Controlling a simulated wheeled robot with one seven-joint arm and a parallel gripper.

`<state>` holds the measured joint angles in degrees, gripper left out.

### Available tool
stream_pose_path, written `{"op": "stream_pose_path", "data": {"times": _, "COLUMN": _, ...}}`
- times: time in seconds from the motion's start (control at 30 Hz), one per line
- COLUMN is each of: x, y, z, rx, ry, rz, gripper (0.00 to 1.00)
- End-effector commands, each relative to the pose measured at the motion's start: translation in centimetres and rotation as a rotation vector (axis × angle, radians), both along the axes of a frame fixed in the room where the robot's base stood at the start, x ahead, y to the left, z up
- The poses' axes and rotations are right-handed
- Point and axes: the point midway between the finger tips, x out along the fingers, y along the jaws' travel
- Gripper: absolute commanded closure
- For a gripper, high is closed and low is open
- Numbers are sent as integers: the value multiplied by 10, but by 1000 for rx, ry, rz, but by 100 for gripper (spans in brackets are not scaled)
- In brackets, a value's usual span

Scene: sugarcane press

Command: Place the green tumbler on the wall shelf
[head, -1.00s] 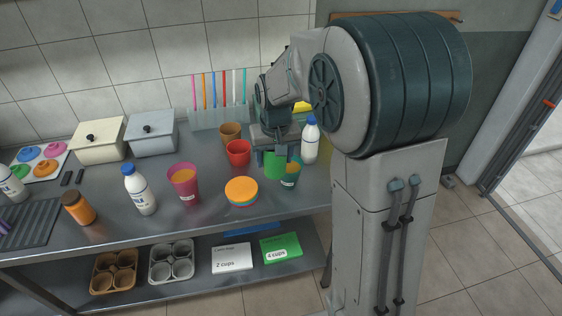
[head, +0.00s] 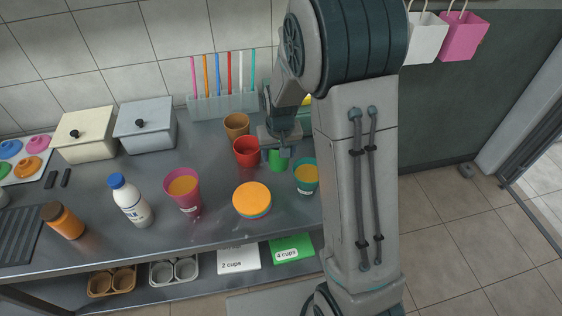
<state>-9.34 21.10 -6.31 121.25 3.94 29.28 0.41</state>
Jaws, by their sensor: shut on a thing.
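My gripper (head: 277,152) is shut on the green tumbler (head: 277,163), over the back right part of the steel counter. The tumbler looks upright, and its upper part is hidden by the jaws. I cannot tell whether its base touches the counter. A red cup (head: 246,152) stands close on its left, and a teal cup with orange contents (head: 306,178) stands in front of it to the right. I cannot make out the wall shelf in this view; my arm covers part of the wall.
A maroon cup (head: 184,190), a stack of round lids (head: 252,200), a brown cup (head: 236,125) and a milk bottle (head: 130,203) stand on the counter. A straw rack (head: 222,106) is at the back. White (head: 424,37) and pink bags (head: 464,36) hang at the right.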

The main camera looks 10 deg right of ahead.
Motion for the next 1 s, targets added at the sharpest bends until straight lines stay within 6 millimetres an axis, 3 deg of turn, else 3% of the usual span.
{"op": "stream_pose_path", "data": {"times": 0.3, "x": 0, "y": 0, "z": -37, "rx": 0, "ry": 2, "rz": 2, "gripper": 68}}
{"op": "stream_pose_path", "data": {"times": 0.73, "x": 0, "y": 1, "z": -45, "rx": 0, "ry": -1, "rz": 2, "gripper": 68}}
{"op": "stream_pose_path", "data": {"times": 0.77, "x": 0, "y": 1, "z": -44, "rx": 0, "ry": -1, "rz": 2, "gripper": 37}}
{"op": "stream_pose_path", "data": {"times": 0.8, "x": 0, "y": 1, "z": -43, "rx": 0, "ry": -1, "rz": 2, "gripper": 26}}
{"op": "stream_pose_path", "data": {"times": 0.83, "x": 0, "y": 1, "z": -43, "rx": 0, "ry": -1, "rz": 2, "gripper": 20}}
{"op": "stream_pose_path", "data": {"times": 1.0, "x": 0, "y": 1, "z": -43, "rx": 0, "ry": -1, "rz": 2, "gripper": 20}}
